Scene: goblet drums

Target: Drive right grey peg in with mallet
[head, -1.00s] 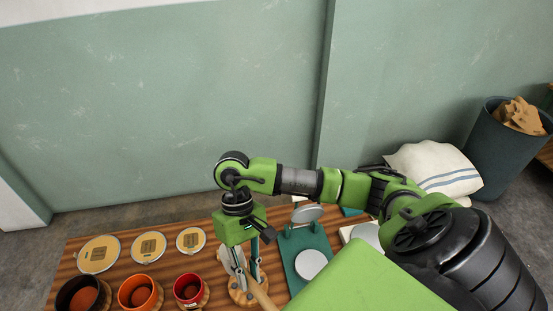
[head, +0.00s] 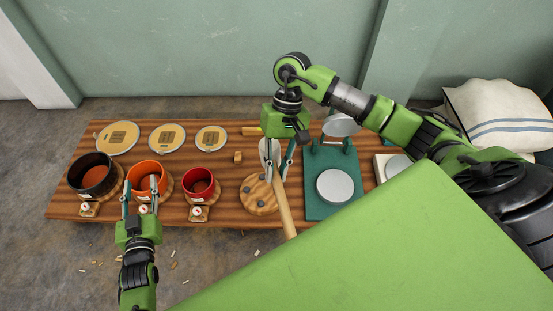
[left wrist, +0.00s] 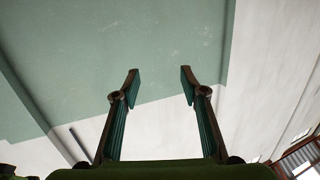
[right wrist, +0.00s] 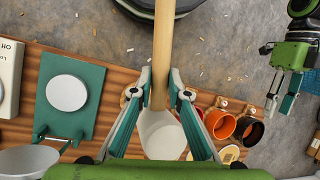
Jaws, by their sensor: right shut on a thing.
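My right gripper (head: 278,176) is shut on the wooden handle of the mallet (right wrist: 162,40). The pale mallet head (right wrist: 162,135) sits close to the fingers, and the handle (head: 286,210) slants toward the front edge. The mallet is just above a round wooden board (head: 264,203) with dark grey pegs. One peg shows at the board's left (head: 246,189) and one near its front (head: 258,210). The board's right part is partly hidden by the handle and fingers, so I cannot tell the right peg clearly. My left gripper (head: 140,187) is open and empty, its fingers pointing upward in the left wrist view (left wrist: 160,75).
A black (head: 92,175), an orange (head: 148,178) and a red pot (head: 197,184) stand on the wooden table (head: 225,210). Round gold discs (head: 116,138) lie behind them. A green press (head: 318,205) with a pale plate stands right of the board.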

